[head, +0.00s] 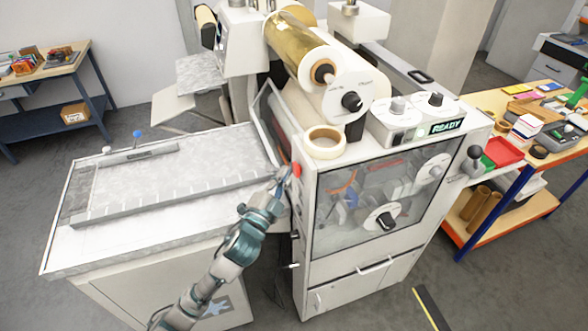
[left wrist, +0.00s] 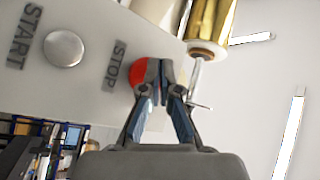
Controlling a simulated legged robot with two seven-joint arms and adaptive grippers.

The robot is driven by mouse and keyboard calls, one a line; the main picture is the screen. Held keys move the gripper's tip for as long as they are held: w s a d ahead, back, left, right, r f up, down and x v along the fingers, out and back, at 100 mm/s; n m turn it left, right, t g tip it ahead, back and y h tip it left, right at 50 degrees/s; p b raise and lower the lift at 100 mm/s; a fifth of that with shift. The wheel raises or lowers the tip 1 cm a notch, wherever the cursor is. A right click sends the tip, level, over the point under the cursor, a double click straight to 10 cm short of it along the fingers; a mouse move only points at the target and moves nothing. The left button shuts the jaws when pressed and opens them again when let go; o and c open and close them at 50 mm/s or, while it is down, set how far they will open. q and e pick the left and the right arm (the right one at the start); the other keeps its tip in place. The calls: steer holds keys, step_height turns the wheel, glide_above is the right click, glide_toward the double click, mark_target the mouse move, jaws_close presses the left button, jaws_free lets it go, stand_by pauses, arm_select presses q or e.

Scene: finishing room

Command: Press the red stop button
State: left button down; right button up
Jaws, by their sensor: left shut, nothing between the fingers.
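The red stop button (head: 297,170) sits on the left side of the machine's front cabinet, near its top edge. In the left wrist view the red button (left wrist: 138,74) lies beside the printed word STOP, partly hidden behind a fingertip. My left gripper (head: 283,174) is shut and empty, with its fingertips at the button; in the left wrist view the fingertips (left wrist: 160,70) overlap its right part. I cannot tell whether they touch it or whether it is pressed in. My right gripper is not in view.
A silver START button (left wrist: 64,48) is beside the stop button. The machine's display (head: 447,126) reads READY. A tape roll (head: 324,143) lies on the cabinet top above the button. A flat white worktable (head: 120,225) stands to the left, close to my left arm.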

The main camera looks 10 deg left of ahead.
arm_select(q)
steer(key=shift+s+a, duration=0.25)
steer(key=shift+a, duration=0.05)
steer(key=shift+s+a+p, duration=0.1)
steer(key=shift+s+a, duration=0.35)
steer(key=shift+a, duration=0.25)
steer(key=shift+s+a+p, duration=0.1)
steer(key=shift+s+a, duration=0.4)
steer(key=shift+a, duration=0.25)
steer(key=shift+s+a+p, duration=0.1)
steer(key=shift+s+a, duration=0.35)
steer(key=shift+a, duration=0.25)
